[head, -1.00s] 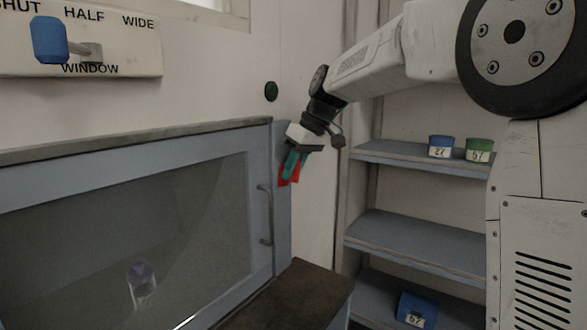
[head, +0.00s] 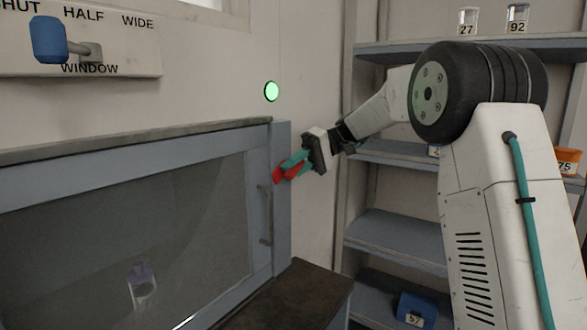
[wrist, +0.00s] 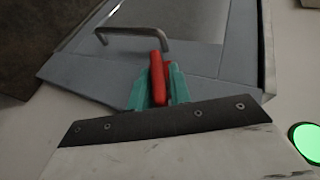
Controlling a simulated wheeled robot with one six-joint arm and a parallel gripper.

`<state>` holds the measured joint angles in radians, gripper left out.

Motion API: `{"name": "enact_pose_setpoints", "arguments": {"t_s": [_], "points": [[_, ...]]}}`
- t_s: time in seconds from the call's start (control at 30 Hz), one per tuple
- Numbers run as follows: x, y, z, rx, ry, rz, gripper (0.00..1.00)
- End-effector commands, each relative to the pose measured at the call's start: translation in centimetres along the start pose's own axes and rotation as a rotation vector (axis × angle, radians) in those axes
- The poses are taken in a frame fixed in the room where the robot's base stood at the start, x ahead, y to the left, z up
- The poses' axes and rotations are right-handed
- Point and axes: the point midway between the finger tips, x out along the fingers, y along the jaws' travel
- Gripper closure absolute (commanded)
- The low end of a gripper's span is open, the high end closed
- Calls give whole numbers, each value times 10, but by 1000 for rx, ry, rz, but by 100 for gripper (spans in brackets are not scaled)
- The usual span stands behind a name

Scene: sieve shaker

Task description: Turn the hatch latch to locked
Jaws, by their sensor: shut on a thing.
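The hatch (head: 190,215) is a blue-framed glass door at the left in the head view, and it stands closed in its frame. Its latch is a red lever (head: 278,174) at the upper right corner of the hatch. My gripper (head: 285,167) has teal fingers and is shut on the red latch, which points left across the edge of the hatch frame. In the wrist view the red latch (wrist: 158,80) stands between the two teal fingers, near the grey metal door handle (wrist: 135,32). The fingers hide part of the latch and its pivot.
A round lamp (head: 271,91) on the wall glows green. A window lever with a blue knob (head: 49,40) is at upper left. Shelves (head: 395,235) with labelled containers stand to the right. A brown worktop (head: 290,290) lies below the hatch's right corner.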

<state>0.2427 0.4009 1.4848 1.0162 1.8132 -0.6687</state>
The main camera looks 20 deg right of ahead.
Motion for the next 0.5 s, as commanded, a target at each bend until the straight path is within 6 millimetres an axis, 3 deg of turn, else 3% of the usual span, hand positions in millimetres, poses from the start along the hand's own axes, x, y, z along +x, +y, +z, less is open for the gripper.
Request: {"name": "enact_pose_setpoints", "arguments": {"t_s": [0.5], "points": [[0,2,0,147,5,-352,100]]}}
